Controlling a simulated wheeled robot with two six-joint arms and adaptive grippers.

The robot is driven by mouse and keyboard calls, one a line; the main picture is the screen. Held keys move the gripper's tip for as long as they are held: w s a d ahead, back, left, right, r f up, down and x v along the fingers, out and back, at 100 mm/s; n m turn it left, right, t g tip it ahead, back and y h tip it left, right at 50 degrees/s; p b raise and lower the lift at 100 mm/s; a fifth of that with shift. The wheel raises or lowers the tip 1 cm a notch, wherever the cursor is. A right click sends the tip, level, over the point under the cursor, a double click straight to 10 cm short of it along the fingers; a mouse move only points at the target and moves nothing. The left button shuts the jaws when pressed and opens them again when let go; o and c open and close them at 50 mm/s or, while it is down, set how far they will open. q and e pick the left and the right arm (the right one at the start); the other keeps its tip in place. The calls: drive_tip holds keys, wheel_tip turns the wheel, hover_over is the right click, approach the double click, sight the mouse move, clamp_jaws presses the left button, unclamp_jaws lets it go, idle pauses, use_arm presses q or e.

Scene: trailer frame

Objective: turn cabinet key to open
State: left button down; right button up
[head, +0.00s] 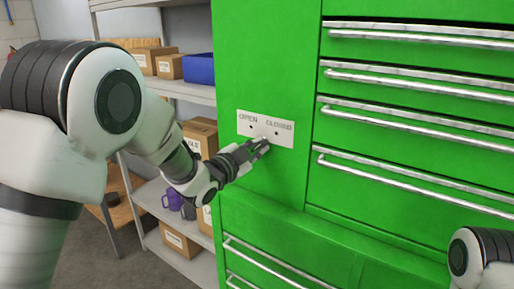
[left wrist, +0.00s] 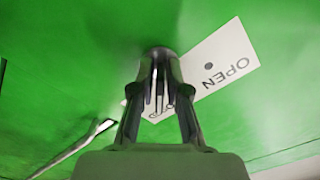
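The cabinet's green door panel carries a white plate (head: 283,131) marked OPEN on the left and CLOSED on the right. My left gripper (head: 260,147) is at the lower edge of this plate, below the middle of the lettering. In the left wrist view a round metal key or lock piece (left wrist: 158,53) sticks out from the green panel beside the plate (left wrist: 226,62). The fingers of my left gripper (left wrist: 158,88) reach to either side of it. Whether they press on it is unclear. The key's angle is hidden by the fingers. My right gripper is out of view.
Green drawers with long metal handles (head: 415,83) fill the right side. Shelves (head: 150,195) with cardboard boxes (head: 200,135), a blue bin (head: 199,69) and a purple mug (head: 172,199) stand left of the cabinet. Part of my right arm shows at the lower right.

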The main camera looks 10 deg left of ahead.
use_arm(q)
drive_tip(key=shift+n, duration=0.4)
drive_tip(key=n, duration=0.3)
drive_tip(key=shift+n+b, duration=0.3)
drive_tip(key=shift+b, duration=0.1)
drive_tip(key=n, duration=0.4)
drive_tip(key=shift+n, duration=0.3)
drive_tip(key=n+p, duration=0.1)
drive_tip(key=n, duration=0.3)
drive_tip(key=shift+a+n+p, duration=0.1)
drive_tip(key=shift+n+p, duration=0.65)
drive_tip(key=shift+n, duration=1.75)
drive_tip(key=c, duration=1.3)
unclamp_jaws()
drive_tip(key=shift+w, duration=0.1)
